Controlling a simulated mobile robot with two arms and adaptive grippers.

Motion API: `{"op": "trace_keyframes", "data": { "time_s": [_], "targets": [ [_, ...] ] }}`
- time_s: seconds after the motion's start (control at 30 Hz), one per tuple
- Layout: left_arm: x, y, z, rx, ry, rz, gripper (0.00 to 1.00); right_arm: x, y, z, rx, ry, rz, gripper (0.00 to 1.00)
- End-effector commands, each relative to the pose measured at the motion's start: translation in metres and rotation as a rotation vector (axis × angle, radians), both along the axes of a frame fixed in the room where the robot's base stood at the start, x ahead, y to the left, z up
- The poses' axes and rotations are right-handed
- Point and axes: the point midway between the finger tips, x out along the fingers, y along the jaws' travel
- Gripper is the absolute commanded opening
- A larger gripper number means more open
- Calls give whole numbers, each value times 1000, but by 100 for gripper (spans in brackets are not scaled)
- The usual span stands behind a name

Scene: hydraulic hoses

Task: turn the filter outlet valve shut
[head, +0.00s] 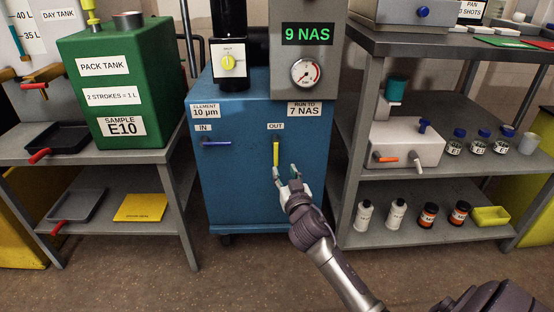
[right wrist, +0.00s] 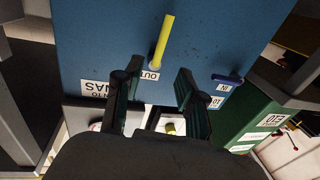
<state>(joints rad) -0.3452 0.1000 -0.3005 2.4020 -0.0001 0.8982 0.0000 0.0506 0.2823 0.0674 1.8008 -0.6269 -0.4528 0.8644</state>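The filter outlet valve's yellow lever (head: 276,153) hangs vertically below the OUT label (head: 276,126) on the blue filter cart (head: 236,190). My right gripper (head: 286,175) is just below and to the right of the lever's lower end. In the right wrist view, where the labels appear upside down, my gripper (right wrist: 157,78) has its two fingers spread apart with nothing between them. There the yellow lever (right wrist: 164,42) lies beyond the fingertips; whether they touch it I cannot tell. My left gripper is not in view.
A blue lever (head: 216,144) marked IN lies horizontally left of the outlet lever. A gauge (head: 306,73) and a 9 NAS display (head: 307,33) sit above. A bench with a green tank (head: 125,75) stands left; shelves with bottles (head: 396,213) stand right.

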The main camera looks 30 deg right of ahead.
Motion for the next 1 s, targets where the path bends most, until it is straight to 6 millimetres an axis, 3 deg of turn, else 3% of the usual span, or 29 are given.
{"op": "trace_keyframes", "data": {
  "time_s": [0.2, 0.43, 0.6, 0.9, 1.0],
  "targets": [
    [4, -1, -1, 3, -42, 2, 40, 47, -18, -2, -4, 0, -1, 40],
    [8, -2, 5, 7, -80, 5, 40, 82, -30, -2, 0, 0, 0, 40],
    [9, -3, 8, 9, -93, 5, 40, 93, -35, -2, 1, 2, 0, 40],
    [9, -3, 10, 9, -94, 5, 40, 95, -35, -1, 1, 2, 1, 40],
    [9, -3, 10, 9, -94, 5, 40, 95, -35, -1, 1, 2, 1, 25]
  ]
}}
